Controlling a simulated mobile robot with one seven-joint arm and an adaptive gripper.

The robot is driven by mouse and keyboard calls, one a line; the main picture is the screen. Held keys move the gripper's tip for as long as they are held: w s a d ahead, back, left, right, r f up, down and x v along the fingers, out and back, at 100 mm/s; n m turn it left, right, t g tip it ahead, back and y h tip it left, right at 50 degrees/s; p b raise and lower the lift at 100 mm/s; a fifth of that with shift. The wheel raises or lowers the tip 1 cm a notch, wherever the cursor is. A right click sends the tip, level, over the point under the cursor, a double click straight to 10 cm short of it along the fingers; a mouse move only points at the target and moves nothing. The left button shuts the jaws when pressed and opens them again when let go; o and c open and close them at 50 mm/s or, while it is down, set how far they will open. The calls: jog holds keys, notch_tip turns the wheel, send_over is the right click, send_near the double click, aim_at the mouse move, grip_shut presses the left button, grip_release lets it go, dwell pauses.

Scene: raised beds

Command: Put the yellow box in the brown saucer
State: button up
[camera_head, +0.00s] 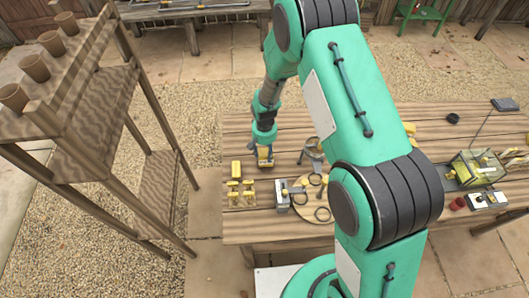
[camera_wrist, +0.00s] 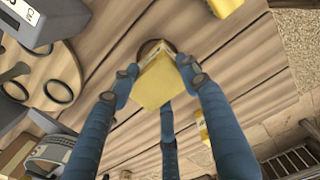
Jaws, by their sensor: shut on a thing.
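I cannot tell whether the box touches the saucer. In the head view my gripper (camera_head: 265,157) is low over the wooden table's left half, with a bit of yellow between its fingers. The saucer cannot be made out there.
Other yellow pieces (camera_head: 240,190) stand on the wooden table (camera_head: 310,231) left of my gripper. A round board (camera_head: 308,208) with black rings lies to the right. A glass-like case (camera_head: 477,168) stands at far right. A shelf of pots (camera_head: 72,130) rises left of the table.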

jog(key=shift+f+b, duration=0.35)
jog(key=shift+f, duration=0.1)
jog(key=o, duration=1.2)
jog(key=shift+r, duration=0.1)
jog(key=shift+w+r+p, duration=0.1)
jog(key=shift+r+p, duration=0.3)
jog(key=shift+r, duration=0.3)
notch_tip(320, 180, up, 11)
jog(key=shift+r+b, duration=0.15)
jog(key=shift+b, duration=0.2)
